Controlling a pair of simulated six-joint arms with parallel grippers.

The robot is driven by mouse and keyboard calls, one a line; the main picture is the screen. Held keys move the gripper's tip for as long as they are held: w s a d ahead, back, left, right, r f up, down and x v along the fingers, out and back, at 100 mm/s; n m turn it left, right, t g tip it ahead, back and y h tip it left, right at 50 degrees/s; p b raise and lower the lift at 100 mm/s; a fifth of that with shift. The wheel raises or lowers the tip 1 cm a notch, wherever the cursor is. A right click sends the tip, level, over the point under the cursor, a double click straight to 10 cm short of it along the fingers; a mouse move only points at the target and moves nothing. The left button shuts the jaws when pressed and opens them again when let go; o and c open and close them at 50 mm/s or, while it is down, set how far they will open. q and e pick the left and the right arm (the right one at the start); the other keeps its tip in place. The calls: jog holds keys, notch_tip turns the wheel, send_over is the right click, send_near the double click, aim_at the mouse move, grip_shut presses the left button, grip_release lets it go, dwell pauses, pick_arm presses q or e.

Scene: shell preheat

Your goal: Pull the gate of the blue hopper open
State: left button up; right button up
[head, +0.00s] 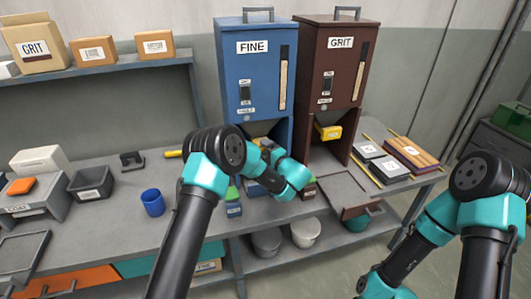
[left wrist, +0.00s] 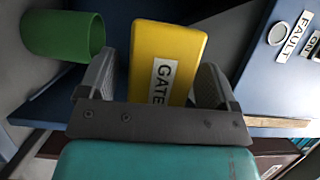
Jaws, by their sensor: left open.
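The blue hopper (head: 256,70), labelled FINE, stands at the back of the bench. My left gripper (left wrist: 155,88) is open, with one finger on each side of the yellow gate. Gaps seem to show beside it, but I cannot tell whether either finger touches. My right gripper is out of view.
The brown GRIT hopper (head: 335,60) stands close on the right, with its own yellow gate (head: 328,132). A green cup (left wrist: 62,36) is near my left gripper. A blue cup (head: 153,202) and a dark bin (head: 91,183) stand to the left on the bench.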

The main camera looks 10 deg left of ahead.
pick_arm(q)
jog(key=shift+d, duration=0.1)
jog(key=v, duration=1.7)
jog(key=shift+s, duration=0.15)
jog(key=s+a+f+n+g+h, duration=0.1)
jog(key=s+a+f+g+h, duration=0.25)
jog(key=a+f+g, duration=0.3)
jog(key=s+a+f+n+g+h, duration=0.1)
jog(key=s+a+f+g+h, duration=0.1)
jog(key=s+a+f+g, duration=0.45)
jog(key=s+a+f+n+h, duration=0.2)
jog(key=s+f+h, duration=0.2)
jog(key=s, duration=0.3)
jog(key=s+a+f+n+t+h, duration=0.1)
jog(key=s+a+f+n+h, duration=0.2)
jog(key=s, duration=0.4)
jog(key=s+a+f+n+t+h, duration=0.1)
jog(key=s+a+f+n+h, duration=0.1)
jog(key=s+f+h, duration=0.3)
jog(key=s+f+n, duration=0.1)
jog(key=s+f, duration=0.1)
jog(key=s, duration=0.1)
jog(key=shift+a, duration=0.35)
